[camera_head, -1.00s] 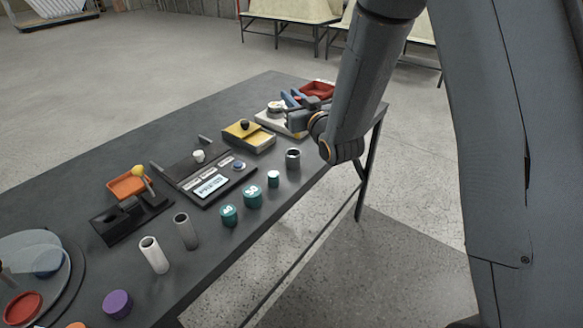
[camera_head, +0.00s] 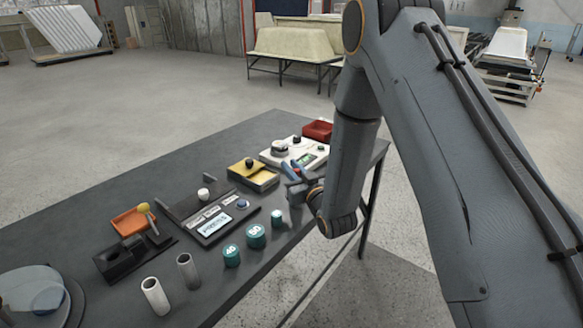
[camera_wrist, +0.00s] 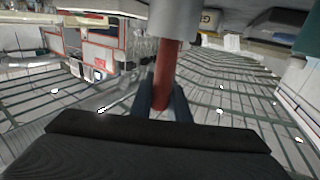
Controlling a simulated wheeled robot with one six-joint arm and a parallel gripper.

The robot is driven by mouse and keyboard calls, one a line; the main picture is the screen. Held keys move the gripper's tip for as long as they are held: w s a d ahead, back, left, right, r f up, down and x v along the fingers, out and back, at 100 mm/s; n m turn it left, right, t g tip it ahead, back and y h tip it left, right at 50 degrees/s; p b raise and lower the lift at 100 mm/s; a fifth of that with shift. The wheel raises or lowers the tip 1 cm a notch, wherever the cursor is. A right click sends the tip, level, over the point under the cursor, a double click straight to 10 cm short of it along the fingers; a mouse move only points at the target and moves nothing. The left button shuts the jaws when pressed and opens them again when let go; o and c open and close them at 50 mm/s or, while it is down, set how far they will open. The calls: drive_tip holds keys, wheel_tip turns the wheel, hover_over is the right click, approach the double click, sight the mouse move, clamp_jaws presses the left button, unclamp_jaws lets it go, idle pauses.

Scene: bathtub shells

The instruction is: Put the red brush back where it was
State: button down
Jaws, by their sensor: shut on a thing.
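My gripper (camera_wrist: 162,104) is shut on the red brush (camera_wrist: 164,72), gripping its red shaft between two dark blue fingers. In the wrist view the far end of the shaft meets a grey cylinder (camera_wrist: 175,17); I cannot tell whether it is inside it or just in front of it. In the head view my gripper (camera_head: 293,171) is at the right part of the dark table, over the grey open cup (camera_head: 294,194), which it partly hides. The brush itself is hard to make out there.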

drive_tip(key=shift+f, duration=0.15)
drive_tip(key=c, duration=1.7)
unclamp_jaws()
